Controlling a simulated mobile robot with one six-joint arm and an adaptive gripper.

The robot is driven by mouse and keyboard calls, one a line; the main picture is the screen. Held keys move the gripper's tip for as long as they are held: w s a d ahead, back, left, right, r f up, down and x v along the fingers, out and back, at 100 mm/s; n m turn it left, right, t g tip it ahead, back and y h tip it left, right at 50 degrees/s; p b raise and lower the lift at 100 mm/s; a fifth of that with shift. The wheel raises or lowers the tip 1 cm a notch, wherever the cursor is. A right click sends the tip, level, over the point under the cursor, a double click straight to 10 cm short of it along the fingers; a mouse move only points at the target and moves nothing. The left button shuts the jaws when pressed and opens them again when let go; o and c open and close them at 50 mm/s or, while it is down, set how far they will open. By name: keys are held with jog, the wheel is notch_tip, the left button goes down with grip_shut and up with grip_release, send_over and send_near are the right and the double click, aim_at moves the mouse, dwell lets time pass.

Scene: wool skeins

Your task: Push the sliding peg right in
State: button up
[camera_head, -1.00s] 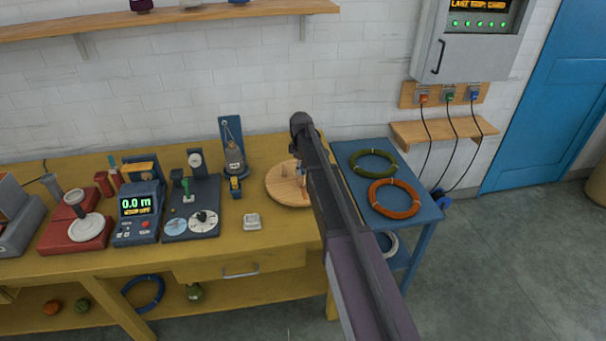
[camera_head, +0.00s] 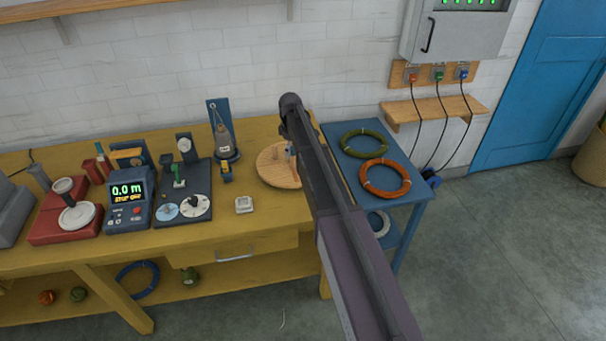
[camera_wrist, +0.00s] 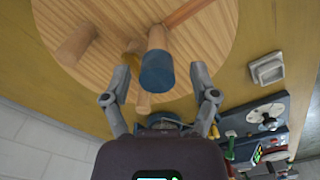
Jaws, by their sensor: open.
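A round wooden board (camera_head: 272,178) lies near the right end of the yellow bench, partly hidden by my arm in the head view. In the wrist view the board (camera_wrist: 205,45) fills the top. A wooden peg with a blue end (camera_wrist: 157,70) stands out from it toward the camera. Other plain wooden pegs (camera_wrist: 77,46) are beside it, and a reddish bar (camera_wrist: 187,12) is at the top. My gripper (camera_wrist: 162,92) is open, its fingers on either side of the blue-ended peg in the picture. I cannot tell whether they touch it. Which peg slides is not clear.
A dark panel with dials (camera_head: 184,200), a display box (camera_head: 128,200) and a weight on a stand (camera_head: 225,145) are farther left. A blue table (camera_head: 400,212) with green and orange coils stands at the right.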

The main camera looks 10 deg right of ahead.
jog(key=s, duration=0.5)
jog(key=shift+s, duration=0.25)
notch_tip(320, 180, up, 14)
jog(key=p, duration=1.4)
jog(key=s+f+m+b, duration=0.4)
jog(key=s+m, duration=0.1)
jog(key=s, duration=0.7)
jog(key=s+f+m+b, duration=0.4)
jog(key=s+m, duration=0.1)
jog(key=s, duration=0.8)
jog(key=shift+s+f+b, duration=0.3)
jog(key=shift+f+b, duration=0.1)
jog(key=shift+d, duration=0.1)
jog(key=w+r+m+p, duration=0.4)
jog(key=w+m, duration=0.4)
jog(key=w, duration=0.5)
jog(key=w+r+m+p, duration=0.4)
jog(key=w+m, duration=0.5)
jog(key=w, duration=0.5)
jog(key=shift+r+p, duration=0.3)
jog(key=shift+p, duration=0.05)
jog(key=shift+w+f, duration=0.1)
